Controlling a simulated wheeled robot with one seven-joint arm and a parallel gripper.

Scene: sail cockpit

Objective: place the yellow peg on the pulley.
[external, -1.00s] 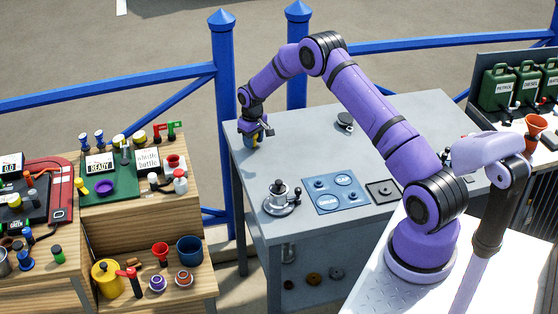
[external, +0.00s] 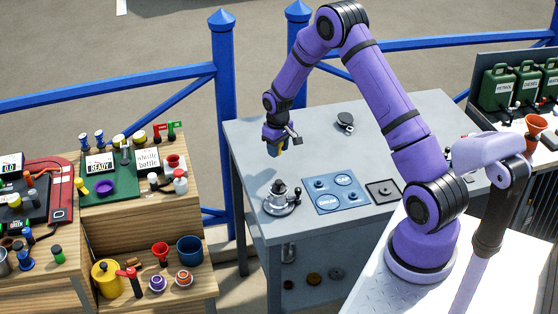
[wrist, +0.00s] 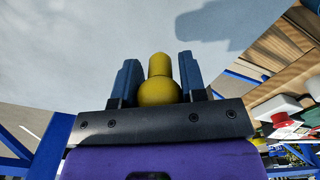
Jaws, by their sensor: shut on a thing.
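My gripper (external: 277,150) is shut on the yellow peg (wrist: 159,78) and holds it above the grey table. In the wrist view the peg has a rounded yellow body and a narrower cylinder end, between the two dark blue fingers. A silver winch-like fitting (external: 281,200) with a handle stands at the table's front left, below my gripper in the picture.
The grey table (external: 240,160) has a blue panel (external: 336,192) with knobs and a dark square plate (external: 383,191) near its front. A cluttered wooden bench (external: 150,228) stands at left. Blue railing posts (external: 224,70) rise behind. The table's middle is clear.

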